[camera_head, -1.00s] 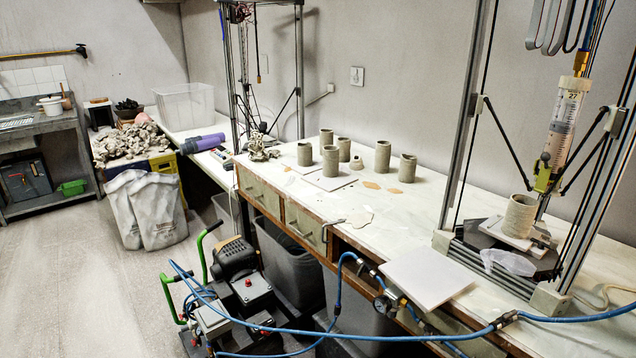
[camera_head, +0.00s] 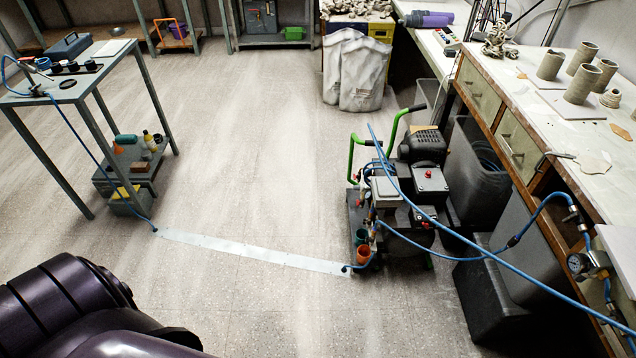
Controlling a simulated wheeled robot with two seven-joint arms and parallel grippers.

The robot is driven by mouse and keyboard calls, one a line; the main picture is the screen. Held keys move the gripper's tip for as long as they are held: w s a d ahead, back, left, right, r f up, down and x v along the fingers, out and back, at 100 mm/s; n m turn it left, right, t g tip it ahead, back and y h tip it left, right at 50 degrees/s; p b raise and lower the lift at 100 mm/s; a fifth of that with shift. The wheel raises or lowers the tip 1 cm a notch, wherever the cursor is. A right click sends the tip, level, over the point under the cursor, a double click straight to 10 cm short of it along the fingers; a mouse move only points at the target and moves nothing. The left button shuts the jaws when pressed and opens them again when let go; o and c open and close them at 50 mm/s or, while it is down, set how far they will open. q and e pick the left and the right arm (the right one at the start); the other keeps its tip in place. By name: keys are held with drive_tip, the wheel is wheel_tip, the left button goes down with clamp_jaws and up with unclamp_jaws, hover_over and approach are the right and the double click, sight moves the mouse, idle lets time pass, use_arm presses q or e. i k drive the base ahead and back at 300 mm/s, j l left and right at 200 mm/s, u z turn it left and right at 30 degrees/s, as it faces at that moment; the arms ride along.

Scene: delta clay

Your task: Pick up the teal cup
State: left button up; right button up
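A small teal cup (camera_head: 361,237) stands on the low front part of the compressor cart (camera_head: 357,205), just behind an orange cup (camera_head: 363,254). The orange cup hides part of its lower side. Neither of my grippers shows in the view. A dark purple part of my own body fills the lower left corner.
Blue hoses (camera_head: 470,247) loop from the compressor to the workbench (camera_head: 556,110) at the right. A flat metal strip (camera_head: 250,252) crosses the floor to the cart. A grey metal table (camera_head: 75,75) stands at the left. The floor between is clear.

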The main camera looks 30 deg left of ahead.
sight(360, 233)
drive_tip(key=u, duration=0.55)
drive_tip(key=i+j+u, duration=0.25)
drive_tip(key=u, duration=0.15)
drive_tip(key=i+j+u, duration=0.15)
drive_tip(key=i+u, duration=0.2)
drive_tip(key=i, duration=0.15)
drive_tip(key=i+u, duration=0.4)
drive_tip(key=i+j, duration=0.1)
drive_tip(key=i, duration=0.55)
drive_tip(key=i+j+z, duration=0.15)
drive_tip(key=i, duration=0.45)
drive_tip(key=i+z, duration=0.3)
drive_tip(key=z, duration=0.15)
drive_tip(key=i+z, duration=0.3)
drive_tip(key=z, duration=0.15)
drive_tip(key=i+j+z, duration=0.15)
drive_tip(key=z, duration=0.3)
drive_tip(key=i+j+z, duration=0.25)
drive_tip(key=z, duration=0.2)
drive_tip(key=i+j+z, duration=0.25)
drive_tip(key=z, duration=0.15)
drive_tip(key=j, duration=0.1)
